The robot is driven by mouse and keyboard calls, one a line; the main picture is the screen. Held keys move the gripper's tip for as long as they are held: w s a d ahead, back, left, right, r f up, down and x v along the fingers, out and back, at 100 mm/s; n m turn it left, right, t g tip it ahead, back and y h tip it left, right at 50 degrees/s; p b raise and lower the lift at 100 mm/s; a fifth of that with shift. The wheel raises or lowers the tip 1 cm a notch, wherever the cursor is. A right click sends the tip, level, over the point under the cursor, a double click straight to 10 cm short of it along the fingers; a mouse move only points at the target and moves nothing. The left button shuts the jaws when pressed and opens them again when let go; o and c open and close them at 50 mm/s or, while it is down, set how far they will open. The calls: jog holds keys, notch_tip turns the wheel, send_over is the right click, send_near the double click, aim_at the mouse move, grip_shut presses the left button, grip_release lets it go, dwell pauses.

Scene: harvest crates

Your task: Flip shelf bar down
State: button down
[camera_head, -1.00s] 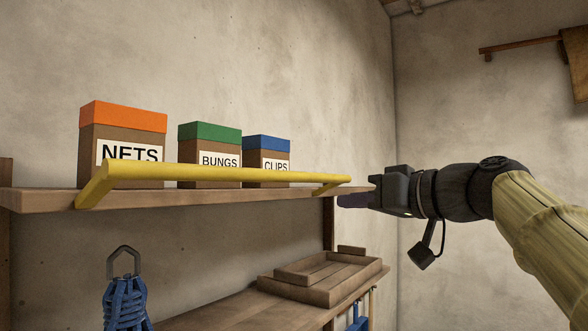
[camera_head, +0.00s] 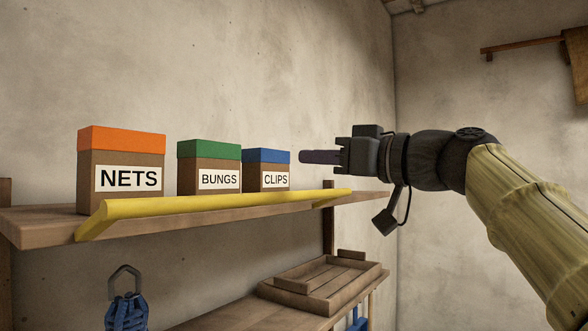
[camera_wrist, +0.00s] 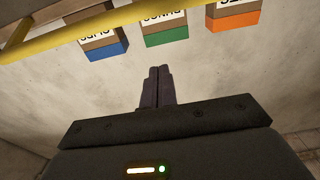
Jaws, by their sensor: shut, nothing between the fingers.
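The yellow shelf bar (camera_head: 225,203) runs along the front of the upper wooden shelf (camera_head: 40,228). It sits low, near the shelf's front edge, below the box labels. Its near arm slants down to the left. The bar also crosses the top left of the wrist view (camera_wrist: 85,33). My gripper (camera_head: 305,157) is shut and empty, pointing left. It is above the bar's right end and right of the CLIPS box. In the wrist view the closed fingers (camera_wrist: 158,75) are apart from the bar.
Boxes labelled NETS (camera_head: 122,170), BUNGS (camera_head: 209,168) and CLIPS (camera_head: 266,170) stand on the shelf behind the bar. A wooden tray (camera_head: 320,283) sits on the lower shelf. A blue rope bundle (camera_head: 127,312) hangs at lower left. Space right of the shelf is open.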

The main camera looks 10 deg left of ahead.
aim_at(289, 194)
jog(key=p+x, duration=0.1)
jog(key=x, duration=0.1)
jog(key=p+x, duration=0.2)
jog(key=x, duration=0.1)
jog(key=shift+a+r, duration=0.3)
notch_tip(289, 194, down, 2)
jog(key=shift+w+d, duration=0.1)
jog(key=shift+d+f, duration=0.2)
jog(key=shift+f, duration=0.4)
jog(key=shift+d+f, duration=0.2)
jog(key=shift+f, duration=0.4)
jog(key=shift+s, duration=0.25)
jog(key=shift+w+d+f+b, duration=0.15)
jog(key=shift+f+b, duration=0.1)
jog(key=shift+b, duration=0.45)
